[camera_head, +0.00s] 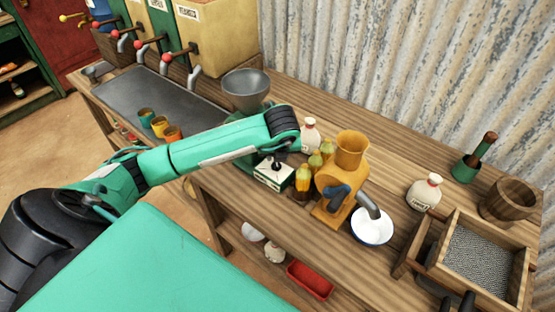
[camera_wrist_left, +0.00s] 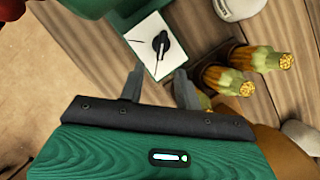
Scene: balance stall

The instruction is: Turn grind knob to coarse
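The green grinder (camera_head: 238,130) with a grey funnel stands on the bench. Its white dial plate (camera_head: 268,178) carries a black grind knob (camera_head: 277,164). In the left wrist view the plate (camera_wrist_left: 143,38) and the knob (camera_wrist_left: 160,43) show clearly, with thin marks on the plate. My left gripper (camera_wrist_left: 159,88) is open, with nothing between its two grey fingers. The knob lies beyond the fingertips in that view, apart from them. In the head view my left wrist is above the dial and mostly hides the gripper.
Corn cobs (camera_head: 303,178) and a yellow mill (camera_head: 352,150) stand right of the dial. A white bottle (camera_head: 311,131) is behind. A white bowl (camera_head: 372,228) is further right. Several cups (camera_head: 160,127) stand left, by a metal tray (camera_head: 150,92).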

